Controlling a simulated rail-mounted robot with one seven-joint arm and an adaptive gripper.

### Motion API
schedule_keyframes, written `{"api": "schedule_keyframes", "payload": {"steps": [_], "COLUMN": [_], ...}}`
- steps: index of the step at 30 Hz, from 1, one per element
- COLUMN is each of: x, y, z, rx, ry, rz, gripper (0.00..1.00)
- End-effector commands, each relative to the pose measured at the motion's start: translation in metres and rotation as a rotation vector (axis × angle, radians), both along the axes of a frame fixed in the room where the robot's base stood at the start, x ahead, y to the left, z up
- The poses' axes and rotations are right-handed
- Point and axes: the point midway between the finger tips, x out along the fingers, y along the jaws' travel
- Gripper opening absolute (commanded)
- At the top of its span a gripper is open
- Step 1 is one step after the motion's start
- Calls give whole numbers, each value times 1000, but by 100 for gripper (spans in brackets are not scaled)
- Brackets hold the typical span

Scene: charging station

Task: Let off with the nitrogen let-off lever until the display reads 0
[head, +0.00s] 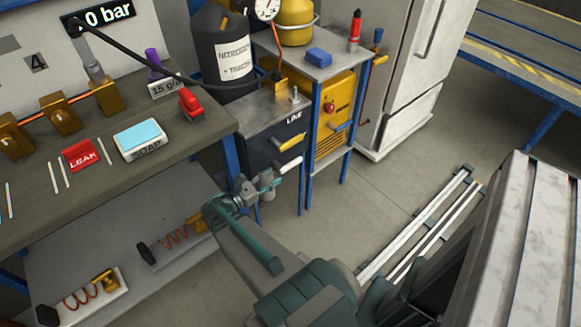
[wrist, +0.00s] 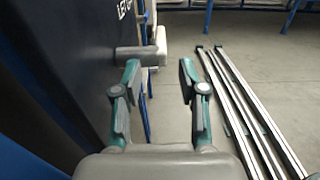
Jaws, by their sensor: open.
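The display (head: 108,15) at the top left of the head view reads 0 bar. The dark cabinet (head: 258,150) carries a yellow lever (head: 292,142) under the word LINE. A grey lever with a pale end (head: 291,165) sits below it. In the wrist view this grey lever (wrist: 137,53) sticks out of the dark panel beside a partly cut-off label starting "LE". My gripper (head: 266,183) is open and empty, just in front of the cabinet. In the wrist view my gripper (wrist: 158,80) has its left finger close to the grey lever; I cannot tell whether they touch.
A black nitrogen cylinder (head: 224,50) and a yellow machine (head: 336,115) stand behind. The workbench (head: 50,195) at left holds a soap box (head: 140,140) and red blocks. Rails (head: 420,225) lie on the floor at right.

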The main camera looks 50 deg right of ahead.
Motion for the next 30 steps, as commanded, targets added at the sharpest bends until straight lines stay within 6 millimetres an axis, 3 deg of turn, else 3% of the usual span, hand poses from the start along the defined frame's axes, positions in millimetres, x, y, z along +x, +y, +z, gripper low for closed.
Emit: {"api": "schedule_keyframes", "payload": {"steps": [19, 30], "x": [-20, -25], "y": [-82, -100], "z": [-1, -1], "rx": [2, 2], "ry": [-3, -3], "rz": [-2, 0], "gripper": [42, 42]}}
